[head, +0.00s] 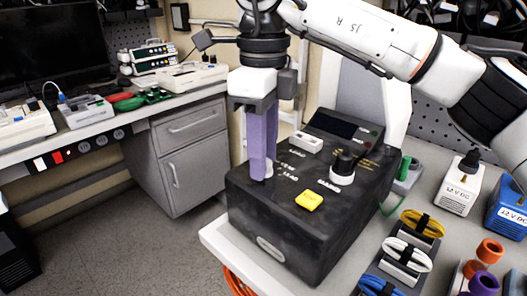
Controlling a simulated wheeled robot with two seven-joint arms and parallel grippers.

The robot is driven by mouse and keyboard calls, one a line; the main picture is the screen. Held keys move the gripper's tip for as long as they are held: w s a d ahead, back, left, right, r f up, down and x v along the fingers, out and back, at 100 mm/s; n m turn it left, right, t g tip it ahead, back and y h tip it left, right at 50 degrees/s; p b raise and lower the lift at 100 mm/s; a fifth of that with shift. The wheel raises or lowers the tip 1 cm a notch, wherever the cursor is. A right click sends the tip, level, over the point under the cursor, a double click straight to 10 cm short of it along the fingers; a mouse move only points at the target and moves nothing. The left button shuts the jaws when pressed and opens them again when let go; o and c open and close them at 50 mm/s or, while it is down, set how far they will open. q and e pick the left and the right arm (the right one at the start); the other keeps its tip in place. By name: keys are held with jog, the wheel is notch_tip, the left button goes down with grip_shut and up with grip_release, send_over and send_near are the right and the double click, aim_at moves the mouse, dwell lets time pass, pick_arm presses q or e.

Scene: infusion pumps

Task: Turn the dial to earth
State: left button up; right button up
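A black tester box (300,240) stands on the light bench. On its top face are a yellow button (309,201), a black knob on a white base (343,168), a white switch (305,142) and a dark display (335,126). My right gripper (262,174) points straight down with its purple fingers at the left side of the top face. A white dial base (268,170) shows at the fingertips; the rest of that dial is hidden by the fingers. White labels lie beside it, too small to read surely. I cannot tell whether the fingers grip it. My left gripper is out of view.
Coiled yellow (423,223) and white leads (406,254) lie right of the box, with a white 12 V supply (461,185) and a blue one (508,212) beyond. The bench edge is close in front. A grey cabinet (190,150) stands left.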

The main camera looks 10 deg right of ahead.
jog(key=c, duration=0.6)
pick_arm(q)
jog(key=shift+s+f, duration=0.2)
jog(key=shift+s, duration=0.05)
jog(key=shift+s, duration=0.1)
pick_arm(e)
jog(key=shift+m, duration=0.3)
jog(key=m, duration=0.3)
jog(key=shift+m+p, duration=0.3)
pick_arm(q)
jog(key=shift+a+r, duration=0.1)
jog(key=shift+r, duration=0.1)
pick_arm(e)
jog(key=shift+m, duration=2.2)
jog(key=o, duration=1)
